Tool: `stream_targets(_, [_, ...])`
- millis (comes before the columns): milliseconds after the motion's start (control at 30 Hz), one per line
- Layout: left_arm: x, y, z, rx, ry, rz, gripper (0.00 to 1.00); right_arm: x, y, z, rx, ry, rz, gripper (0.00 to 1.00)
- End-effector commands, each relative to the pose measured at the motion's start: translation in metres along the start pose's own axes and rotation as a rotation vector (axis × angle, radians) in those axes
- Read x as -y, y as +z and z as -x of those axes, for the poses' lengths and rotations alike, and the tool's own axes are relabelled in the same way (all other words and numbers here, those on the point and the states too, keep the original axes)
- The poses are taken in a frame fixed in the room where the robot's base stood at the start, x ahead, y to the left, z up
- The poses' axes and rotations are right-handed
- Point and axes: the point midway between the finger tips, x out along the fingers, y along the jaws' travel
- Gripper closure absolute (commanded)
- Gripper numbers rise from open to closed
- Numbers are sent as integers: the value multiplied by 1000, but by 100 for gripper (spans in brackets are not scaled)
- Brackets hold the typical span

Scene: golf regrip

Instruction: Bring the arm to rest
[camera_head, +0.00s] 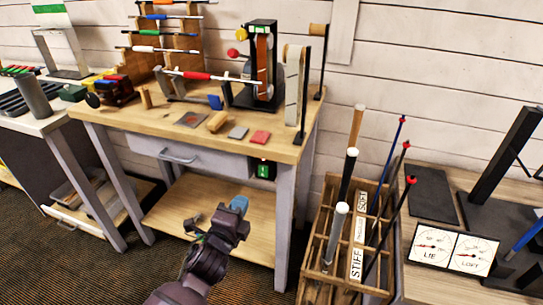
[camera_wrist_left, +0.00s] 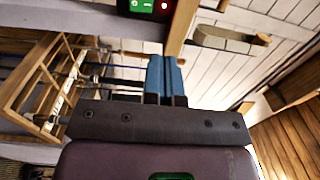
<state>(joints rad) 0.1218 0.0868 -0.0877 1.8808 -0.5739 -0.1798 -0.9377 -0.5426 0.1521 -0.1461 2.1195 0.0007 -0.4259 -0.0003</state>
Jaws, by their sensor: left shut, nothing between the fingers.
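My left gripper (camera_head: 238,205) has blue fingertips and stands in front of the workbench, below the drawer and over the lower shelf in the head view. In the left wrist view its blue fingers (camera_wrist_left: 165,77) are together with nothing between them. My left arm comes up from the bottom of the head view. My right gripper is in neither view.
The wooden workbench (camera_head: 110,112) bears a red-gripped club, a belt sander (camera_head: 262,65) and small blocks. A wooden rack (camera_head: 316,250) with several clubs stands to the right. A green switch box (camera_head: 263,170) hangs under the benchtop. Open floor (camera_head: 110,270) lies at left.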

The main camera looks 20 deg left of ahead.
Motion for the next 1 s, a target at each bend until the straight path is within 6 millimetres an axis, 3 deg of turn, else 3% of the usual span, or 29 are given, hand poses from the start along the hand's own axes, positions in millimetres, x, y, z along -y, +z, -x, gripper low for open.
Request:
stream_targets(233, [-2, 1, 0, 7, 11, 114, 100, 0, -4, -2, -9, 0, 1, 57])
stream_targets(467, [0, 0, 2, 21, 47, 517, 100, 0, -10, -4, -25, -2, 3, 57])
stream_targets(567, [-3, 2, 13, 36, 80, 695, 100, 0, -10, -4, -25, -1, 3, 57])
stream_targets(767, [-24, 10, 60, 112, 187, 1062, 100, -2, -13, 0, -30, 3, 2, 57])
stream_targets(1000, [-58, 24, 147, 271, 329, 1379, 100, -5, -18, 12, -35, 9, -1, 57])
